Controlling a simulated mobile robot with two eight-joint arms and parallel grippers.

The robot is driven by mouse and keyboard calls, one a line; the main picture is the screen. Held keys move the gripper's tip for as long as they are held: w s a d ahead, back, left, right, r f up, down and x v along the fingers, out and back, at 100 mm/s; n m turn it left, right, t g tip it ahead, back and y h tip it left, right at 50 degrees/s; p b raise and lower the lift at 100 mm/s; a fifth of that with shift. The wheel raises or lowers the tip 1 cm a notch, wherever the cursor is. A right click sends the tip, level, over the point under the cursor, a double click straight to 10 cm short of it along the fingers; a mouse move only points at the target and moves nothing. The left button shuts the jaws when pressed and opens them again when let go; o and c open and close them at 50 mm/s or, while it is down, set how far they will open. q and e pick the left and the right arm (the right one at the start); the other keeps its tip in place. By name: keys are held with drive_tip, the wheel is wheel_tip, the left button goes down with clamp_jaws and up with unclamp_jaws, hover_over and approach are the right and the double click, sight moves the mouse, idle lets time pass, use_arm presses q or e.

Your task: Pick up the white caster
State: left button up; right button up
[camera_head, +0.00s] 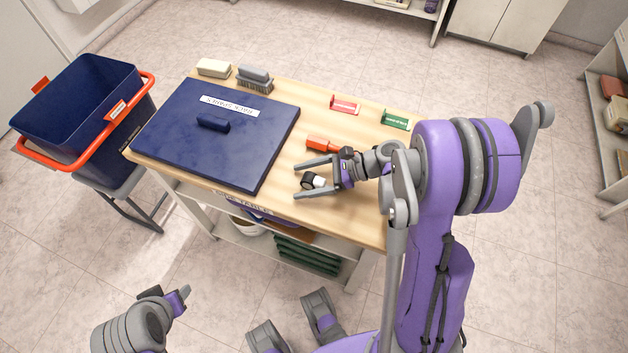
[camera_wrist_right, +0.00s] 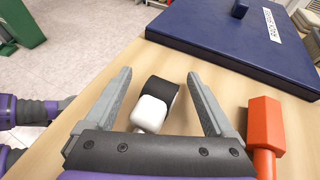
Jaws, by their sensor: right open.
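The white caster (camera_head: 314,181), a white body with a black wheel, lies on the wooden table to the right of the blue lid. In the right wrist view the caster (camera_wrist_right: 153,106) sits between the two fingers, with gaps on both sides. My right gripper (camera_head: 297,179) is open around it and does not hold it. My left gripper (camera_head: 184,292) is at the lower left of the head view, away from the table; its jaw state is unclear.
An orange-red tool (camera_head: 323,143) lies beside the right gripper; its block head (camera_wrist_right: 264,121) is close to one finger. The blue lid (camera_head: 215,132) covers much of the table (camera_head: 300,97). Red (camera_head: 345,105) and green (camera_head: 395,119) labelled holders stand at the back. A blue bin (camera_head: 80,105) is left.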

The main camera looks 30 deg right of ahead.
drive_tip(key=shift+w+a+f, duration=0.1)
drive_tip(key=shift+a, duration=0.15)
clamp_jaws()
idle(0.3)
wheel_tip(320, 180, up, 10)
drive_tip(key=shift+r+p, duration=0.1)
drive_tip(key=shift+p, duration=0.9)
